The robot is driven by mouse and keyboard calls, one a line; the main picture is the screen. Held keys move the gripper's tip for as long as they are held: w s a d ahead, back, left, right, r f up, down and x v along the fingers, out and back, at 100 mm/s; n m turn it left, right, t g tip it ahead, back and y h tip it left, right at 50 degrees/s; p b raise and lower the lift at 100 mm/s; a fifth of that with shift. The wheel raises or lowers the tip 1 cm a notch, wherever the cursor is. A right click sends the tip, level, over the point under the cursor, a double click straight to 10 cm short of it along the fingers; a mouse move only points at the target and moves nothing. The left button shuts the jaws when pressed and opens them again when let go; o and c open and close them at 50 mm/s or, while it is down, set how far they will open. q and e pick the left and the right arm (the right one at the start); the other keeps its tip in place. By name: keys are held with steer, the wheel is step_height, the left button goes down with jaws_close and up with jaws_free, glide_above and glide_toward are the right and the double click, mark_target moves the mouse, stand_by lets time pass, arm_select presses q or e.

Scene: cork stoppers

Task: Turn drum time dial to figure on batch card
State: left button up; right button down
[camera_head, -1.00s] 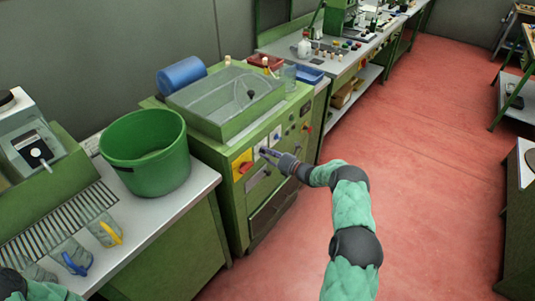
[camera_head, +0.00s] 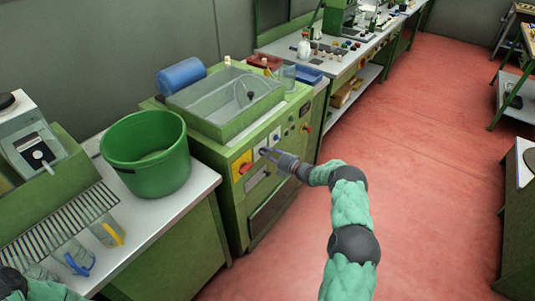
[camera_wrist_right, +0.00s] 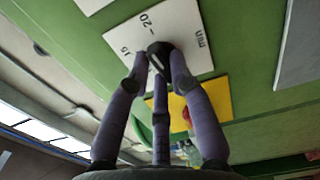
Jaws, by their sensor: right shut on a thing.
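The time dial is a white plate (camera_wrist_right: 185,32) marked "15", "20" and "min", with a dark knob (camera_wrist_right: 160,52) at its lower edge in the right wrist view. My right gripper (camera_wrist_right: 160,58) is shut on the knob, its purple-grey fingers around it and hiding part of it. In the head view my right gripper (camera_head: 268,153) reaches the front panel of the green drum machine (camera_head: 232,200). I cannot pick out a batch card or read a figure on one. My left gripper is out of view.
A yellow plate (camera_head: 240,161) with a red switch (camera_head: 245,168) sits just left of the gripper. Other controls lie to the right on the panel. A green bucket (camera_head: 148,175) stands on the left bench. The red floor (camera_head: 430,200) is open to the right.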

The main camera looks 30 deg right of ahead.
steer(key=shift+f+m, duration=0.1)
steer(key=shift+m, duration=0.5)
steer(key=c, duration=1.1)
jaws_free()
steer(key=v, duration=1.2)
steer(key=shift+d, duration=0.1)
